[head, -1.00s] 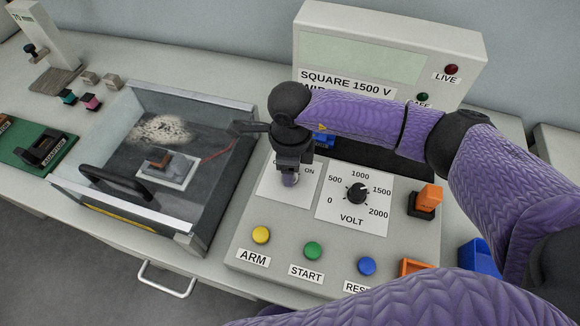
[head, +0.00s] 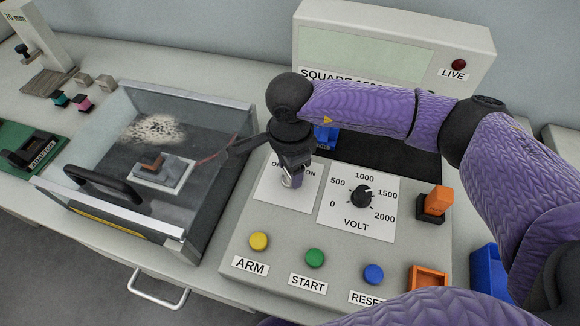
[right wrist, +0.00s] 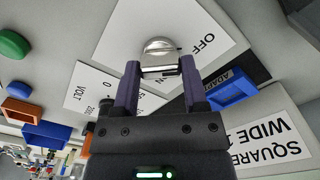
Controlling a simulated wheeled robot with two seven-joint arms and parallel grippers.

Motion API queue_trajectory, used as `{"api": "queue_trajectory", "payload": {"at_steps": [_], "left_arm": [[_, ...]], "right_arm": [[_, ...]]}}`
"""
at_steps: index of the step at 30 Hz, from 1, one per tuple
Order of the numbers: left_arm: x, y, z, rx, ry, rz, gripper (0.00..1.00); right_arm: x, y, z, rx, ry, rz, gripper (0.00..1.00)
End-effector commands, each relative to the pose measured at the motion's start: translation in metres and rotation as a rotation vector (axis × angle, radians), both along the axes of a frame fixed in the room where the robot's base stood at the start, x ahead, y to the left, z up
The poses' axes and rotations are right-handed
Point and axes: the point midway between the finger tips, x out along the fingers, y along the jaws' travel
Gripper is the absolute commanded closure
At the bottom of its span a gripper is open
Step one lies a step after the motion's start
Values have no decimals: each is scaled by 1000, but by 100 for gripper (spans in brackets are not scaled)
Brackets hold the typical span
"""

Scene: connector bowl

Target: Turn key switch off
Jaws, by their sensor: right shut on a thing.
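The key switch (right wrist: 160,47) is a silver round piece on a white OFF/ON label plate (right wrist: 203,28) on the grey console (head: 237,253). My right gripper (head: 291,181) points down onto the switch in the head view and hides most of it. In the right wrist view its two purple fingers (right wrist: 160,75) are shut on the key, a silver piece between their tips. The key's exact angle is hard to tell. My left gripper is not in view.
The VOLT knob (head: 362,196) is just right of the switch. Yellow ARM (head: 258,241), green START (head: 315,258) and blue RESET (head: 373,274) buttons line the console's front. A clear-walled box with a black handle (head: 103,184) stands to the left.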

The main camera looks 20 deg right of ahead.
Motion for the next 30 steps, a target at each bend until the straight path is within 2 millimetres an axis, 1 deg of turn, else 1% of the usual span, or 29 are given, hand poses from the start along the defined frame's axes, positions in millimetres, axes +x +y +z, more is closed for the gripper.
{"api": "queue_trajectory", "payload": {"at_steps": [15,16,17,18,20,21,28,30], "left_arm": [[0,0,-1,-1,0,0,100],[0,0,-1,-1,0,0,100],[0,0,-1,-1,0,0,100],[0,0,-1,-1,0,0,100],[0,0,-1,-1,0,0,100],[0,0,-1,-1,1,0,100],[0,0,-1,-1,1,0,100],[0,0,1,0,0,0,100]], "right_arm": [[1,0,1,2,-3,16,100],[1,0,1,2,-3,16,38],[1,0,1,2,-3,15,32],[1,0,1,2,-3,15,23],[0,0,1,1,-2,15,10],[0,0,1,1,-2,15,9],[0,0,1,0,-1,14,9],[1,0,8,0,-2,14,9]]}}
